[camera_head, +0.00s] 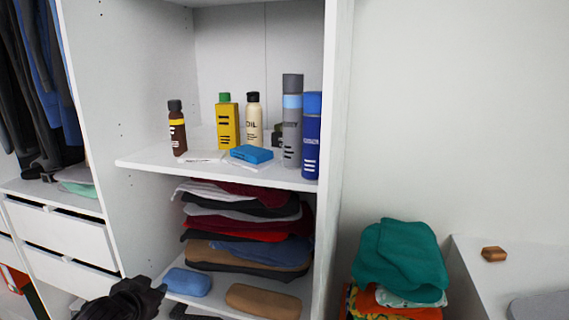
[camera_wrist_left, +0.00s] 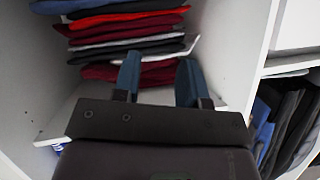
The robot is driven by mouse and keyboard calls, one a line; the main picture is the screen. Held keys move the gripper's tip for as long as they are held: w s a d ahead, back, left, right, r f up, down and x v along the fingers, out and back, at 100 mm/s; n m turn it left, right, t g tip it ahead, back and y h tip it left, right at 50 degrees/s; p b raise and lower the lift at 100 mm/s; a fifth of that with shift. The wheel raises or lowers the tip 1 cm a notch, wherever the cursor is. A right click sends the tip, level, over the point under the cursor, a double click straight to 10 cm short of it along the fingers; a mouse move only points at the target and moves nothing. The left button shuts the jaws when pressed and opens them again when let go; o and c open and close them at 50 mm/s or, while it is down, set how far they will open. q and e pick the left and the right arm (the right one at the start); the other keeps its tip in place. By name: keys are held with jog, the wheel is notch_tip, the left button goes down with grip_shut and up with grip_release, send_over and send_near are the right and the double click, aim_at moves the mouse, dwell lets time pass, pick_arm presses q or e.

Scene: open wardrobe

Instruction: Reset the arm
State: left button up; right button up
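My left gripper (camera_head: 152,292) is dark and comes in at the bottom left of the head view, in front of the wardrobe's lower shelf. In the left wrist view its two bluish fingers (camera_wrist_left: 158,82) stand apart with nothing held between them. A stack of folded clothes (camera_wrist_left: 125,35) lies beyond the fingers there. In the head view a blue case (camera_head: 187,282) lies on the lower shelf just right of the gripper. My right gripper is in neither view.
The upper shelf (camera_head: 135,160) holds several bottles and a blue box (camera_head: 251,154). A brown case (camera_head: 263,301) lies on the lower shelf beneath folded clothes (camera_head: 250,225). A teal folded cloth (camera_head: 401,255) tops a pile at right. Drawers (camera_head: 70,240) stand at left.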

pick_arm(q)
jog(key=s+a+f+m+g, duration=0.1)
jog(key=s+a+f, duration=0.2)
jog(key=s+f, duration=0.55)
jog(key=s+a+f+m+g, duration=0.1)
jog(key=s+a+f, duration=0.25)
jog(key=s, duration=0.95)
jog(key=s+a+f+g, duration=0.1)
jog(key=s+a+f, duration=0.1)
jog(key=s+f, duration=0.65)
jog(key=d+n+t, duration=0.1)
jog(key=d+n, duration=0.3)
jog(key=d, duration=0.7)
jog(key=shift+d+r+n+y, duration=0.3)
jog(key=shift+r+n+y, duration=0.05)
jog(key=shift+n+y, duration=0.05)
jog(key=shift+w, duration=0.1)
jog(key=shift+a, duration=0.1)
